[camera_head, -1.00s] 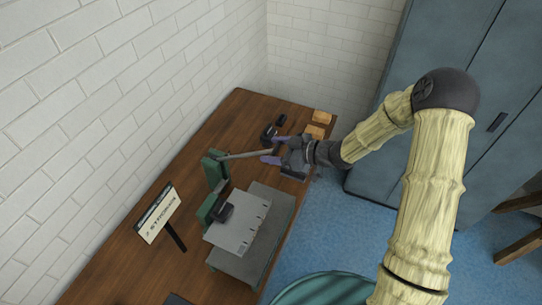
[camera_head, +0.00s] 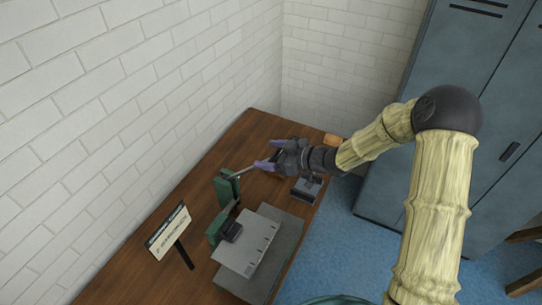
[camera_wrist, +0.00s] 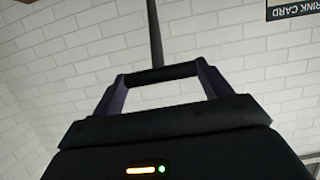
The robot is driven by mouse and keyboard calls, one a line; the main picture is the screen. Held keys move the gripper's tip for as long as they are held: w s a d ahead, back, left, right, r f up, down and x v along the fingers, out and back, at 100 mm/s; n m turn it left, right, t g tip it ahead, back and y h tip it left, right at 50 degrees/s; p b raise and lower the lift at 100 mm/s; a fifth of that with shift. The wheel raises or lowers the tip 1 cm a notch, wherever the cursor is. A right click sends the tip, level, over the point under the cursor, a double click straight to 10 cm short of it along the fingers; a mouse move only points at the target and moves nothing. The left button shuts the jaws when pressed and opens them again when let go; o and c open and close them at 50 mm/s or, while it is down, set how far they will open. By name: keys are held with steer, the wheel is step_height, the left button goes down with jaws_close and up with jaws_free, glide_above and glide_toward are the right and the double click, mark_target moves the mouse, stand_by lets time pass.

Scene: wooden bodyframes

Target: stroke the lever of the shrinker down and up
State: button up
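The green shrinker (camera_head: 226,190) stands on the wooden bench, with its grey lever (camera_head: 246,170) slanting up and to the right to my gripper. My gripper (camera_head: 270,160) is at the lever's far end, with purple fingers on either side of it. In the wrist view, the lever's rod (camera_wrist: 155,35) runs down to a dark crossbar-like grip (camera_wrist: 160,75), which spans between the two fingers of my gripper (camera_wrist: 162,85) and seems to touch both. The exact finger contact is hidden in the head view.
A grey sheet plate (camera_head: 248,240) lies in front of the shrinker. A sign on a stand (camera_head: 168,232) is at its left. A dark block (camera_head: 305,190) sits below my gripper near the bench's right edge. White brick wall is behind; blue lockers (camera_head: 450,190) stand right.

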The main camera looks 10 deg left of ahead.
steer(key=shift+o, duration=0.5)
steer(key=shift+a+f, duration=0.1)
steer(key=shift+f, duration=0.05)
steer(key=shift+w, duration=0.15)
steer(key=shift+f, duration=0.1)
steer(key=shift+s+d, duration=0.2)
steer(key=shift+d, duration=0.05)
steer(key=b+v, duration=0.4)
steer(key=v, duration=1.3)
steer(key=shift+w+r, duration=0.25)
